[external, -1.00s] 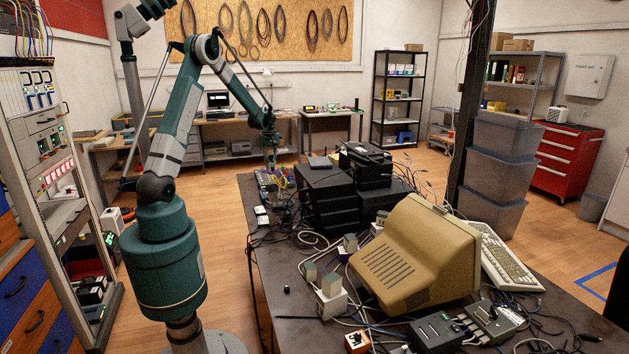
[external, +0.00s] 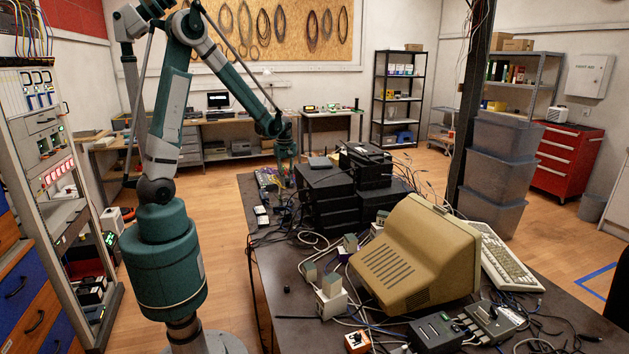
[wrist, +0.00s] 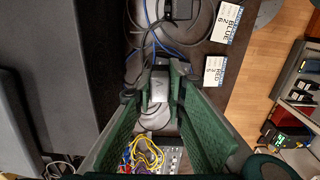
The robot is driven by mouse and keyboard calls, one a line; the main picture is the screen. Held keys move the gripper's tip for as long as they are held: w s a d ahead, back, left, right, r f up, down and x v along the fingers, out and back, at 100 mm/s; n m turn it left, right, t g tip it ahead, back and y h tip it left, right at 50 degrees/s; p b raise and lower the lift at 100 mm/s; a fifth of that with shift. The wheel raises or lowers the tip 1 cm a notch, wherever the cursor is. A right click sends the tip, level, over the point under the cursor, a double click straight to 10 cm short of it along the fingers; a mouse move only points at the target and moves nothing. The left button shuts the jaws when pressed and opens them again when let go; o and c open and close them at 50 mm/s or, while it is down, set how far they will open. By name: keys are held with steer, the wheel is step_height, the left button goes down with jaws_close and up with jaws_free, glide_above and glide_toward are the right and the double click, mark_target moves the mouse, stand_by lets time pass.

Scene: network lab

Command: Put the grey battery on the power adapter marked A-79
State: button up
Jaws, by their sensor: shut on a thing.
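My gripper (wrist: 158,92) has long green fingers in the wrist view. It is shut on a small light-grey block, which looks like the grey battery (wrist: 160,84), between its fingertips. In the external view my gripper (external: 287,165) hangs at the far left end of the dark table; the held block is too small to make out there. White power adapters with grey blocks on them stand along the table: one at the front (external: 331,300), another behind it (external: 347,253). I cannot read A-79 on any of them.
A stack of black boxes (external: 322,200) stands right of my gripper. A beige monitor (external: 415,258) and a keyboard (external: 503,258) fill the table's right side. Loose cables cross the tabletop. Labels marked BLUE (wrist: 230,22) and RED (wrist: 214,70) lie near the table edge.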

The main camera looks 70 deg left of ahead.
glide_above(286, 212)
stand_by(0.5)
steer(key=shift+f+b, duration=0.5)
steer(key=shift+f, duration=2.4)
steer(key=shift+f, duration=0.1)
steer(key=shift+f+b, duration=0.35)
steer(key=shift+f, duration=1.65)
steer(key=shift+f, duration=0.15)
steer(key=o, duration=0.9)
steer(key=shift+r, duration=0.2)
